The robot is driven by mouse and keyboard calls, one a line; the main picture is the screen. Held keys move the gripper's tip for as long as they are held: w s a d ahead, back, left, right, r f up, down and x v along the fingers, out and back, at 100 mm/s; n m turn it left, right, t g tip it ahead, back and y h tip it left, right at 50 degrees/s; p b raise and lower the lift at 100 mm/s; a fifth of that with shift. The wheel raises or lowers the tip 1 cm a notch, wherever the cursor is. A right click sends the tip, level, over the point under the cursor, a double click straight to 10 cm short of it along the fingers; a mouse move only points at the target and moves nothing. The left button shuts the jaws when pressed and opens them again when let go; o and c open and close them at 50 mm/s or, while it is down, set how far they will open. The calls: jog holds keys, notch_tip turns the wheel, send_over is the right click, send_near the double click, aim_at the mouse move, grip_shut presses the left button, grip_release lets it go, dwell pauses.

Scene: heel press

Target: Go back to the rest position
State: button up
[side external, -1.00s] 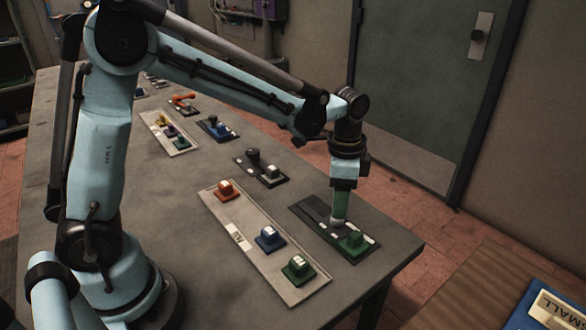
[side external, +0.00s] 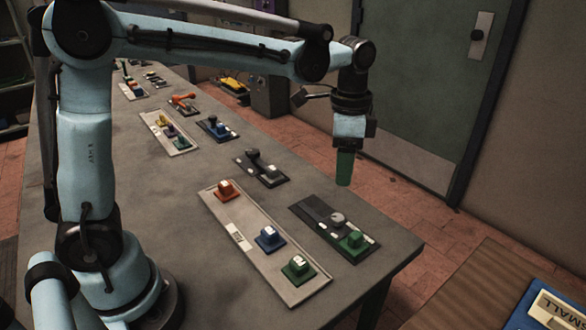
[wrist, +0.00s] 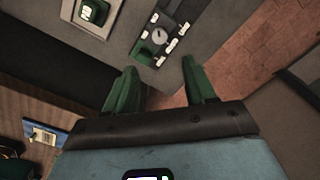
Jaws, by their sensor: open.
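My gripper (side external: 344,182) hangs in the air above the table's right edge, pointing down, with nothing in it. In the wrist view my gripper (wrist: 165,92) shows two green fingers spread apart with a gap between them. Below it on the table is a dark base plate (side external: 312,207) with a round grey knob (side external: 337,219) and a green block (side external: 353,240). The knob also shows in the wrist view (wrist: 159,36), clear of the fingers.
A long grey panel (side external: 236,212) carries an orange, a blue and a green block. A smaller dark plate with a black knob (side external: 254,157) lies behind. More plates line the table (side external: 130,215).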

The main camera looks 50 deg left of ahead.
jog(key=s+a+f+n+t, duration=0.1)
jog(key=s+a+n+t, duration=0.2)
jog(key=s, duration=0.3)
jog(key=s+a+n+t, duration=0.2)
jog(key=s+n+t, duration=0.2)
jog(key=s+n, duration=0.2)
jog(key=shift+a+f, duration=0.35)
jog(key=shift+a, duration=0.05)
jog(key=shift+s, duration=0.1)
dwell(0.6)
